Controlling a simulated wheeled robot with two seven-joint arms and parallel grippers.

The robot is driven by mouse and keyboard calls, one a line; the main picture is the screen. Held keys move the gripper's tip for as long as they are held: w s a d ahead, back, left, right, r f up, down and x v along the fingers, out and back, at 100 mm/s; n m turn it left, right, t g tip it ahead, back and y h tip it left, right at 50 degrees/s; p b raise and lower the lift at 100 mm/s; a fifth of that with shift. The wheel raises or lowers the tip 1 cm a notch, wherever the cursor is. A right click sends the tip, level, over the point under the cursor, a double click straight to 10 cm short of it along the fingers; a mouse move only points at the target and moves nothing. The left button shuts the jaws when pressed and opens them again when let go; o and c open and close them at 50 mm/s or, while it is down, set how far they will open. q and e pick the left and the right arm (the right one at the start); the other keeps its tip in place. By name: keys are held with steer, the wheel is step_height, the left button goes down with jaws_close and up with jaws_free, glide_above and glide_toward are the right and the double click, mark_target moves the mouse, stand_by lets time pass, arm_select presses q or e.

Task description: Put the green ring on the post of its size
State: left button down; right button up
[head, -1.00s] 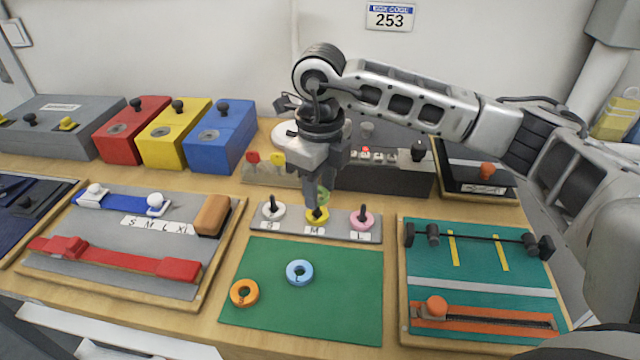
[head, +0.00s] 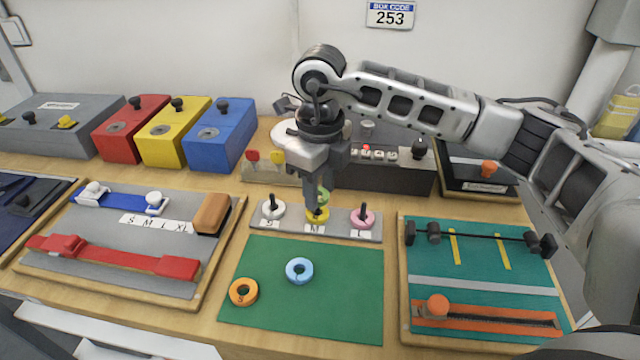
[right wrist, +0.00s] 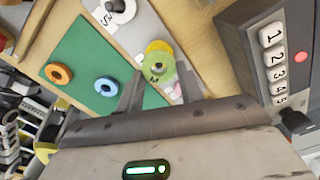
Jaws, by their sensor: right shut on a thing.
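My right gripper (head: 322,194) is shut on the green ring (right wrist: 160,70) and holds it over the middle of the grey post board (head: 352,234). The green ring also shows partly behind a finger in the head view (head: 324,198). It is close to the M post, which bears a yellow ring (head: 317,216). Whether it touches the post is hard to tell. The S post at left bears a white ring (head: 272,212), and the L post at right bears a pink ring (head: 362,219). My left gripper is not in view.
An orange ring (head: 243,292) and a blue ring (head: 299,271) lie at the green mat (head: 340,310) in front. A dark box with numbered buttons (head: 385,178) stands close behind the gripper. Boards with sliders lie on both sides.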

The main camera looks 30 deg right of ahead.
steer(key=shift+f, duration=0.35)
stand_by(0.3)
steer(key=o, duration=1.4)
step_height(320, 180, up, 7)
steer(key=p, duration=0.4)
stand_by(0.4)
